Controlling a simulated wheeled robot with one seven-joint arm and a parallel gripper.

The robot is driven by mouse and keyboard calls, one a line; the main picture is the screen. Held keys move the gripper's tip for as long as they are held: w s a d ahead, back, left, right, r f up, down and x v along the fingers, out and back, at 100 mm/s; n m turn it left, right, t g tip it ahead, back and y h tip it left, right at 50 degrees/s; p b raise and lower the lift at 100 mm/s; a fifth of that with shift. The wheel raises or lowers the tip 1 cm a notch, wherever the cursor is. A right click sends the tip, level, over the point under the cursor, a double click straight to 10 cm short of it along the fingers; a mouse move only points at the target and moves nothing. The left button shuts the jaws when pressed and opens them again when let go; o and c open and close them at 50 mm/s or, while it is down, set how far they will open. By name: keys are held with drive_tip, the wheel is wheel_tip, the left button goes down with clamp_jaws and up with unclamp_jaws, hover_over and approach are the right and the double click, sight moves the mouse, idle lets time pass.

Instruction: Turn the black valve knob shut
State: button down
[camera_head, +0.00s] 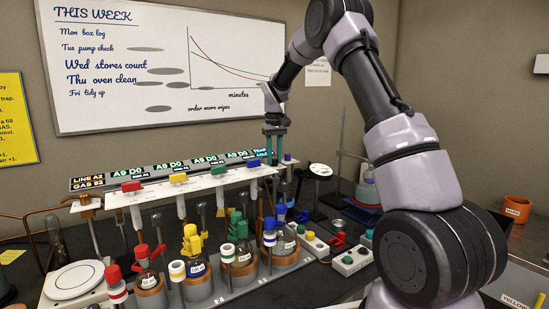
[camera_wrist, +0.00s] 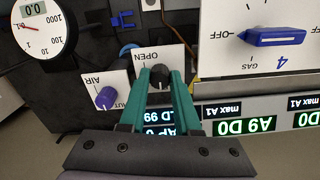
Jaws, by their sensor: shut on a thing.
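The black valve knob (camera_wrist: 160,75) shows in the wrist view, in front of a white plate marked OPEN. My gripper (camera_wrist: 160,82) has its two teal fingers closed around the knob, one on each side. In the head view my gripper (camera_head: 275,140) points down at the right end of the white rack panel. The knob is hidden there behind the fingers. The knob's pointer direction cannot be made out, and the rest of its plate is hidden by the fingers.
Beside the black knob are a purple knob (camera_wrist: 106,97) marked AIR and a blue handle (camera_wrist: 272,37) marked GAS. A round dial gauge (camera_wrist: 36,30) stands near.

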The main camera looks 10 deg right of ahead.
sight(275, 159)
idle(0.4)
drive_tip(key=c, duration=0.9)
unclamp_jaws()
wheel_tip(275, 159, up, 11)
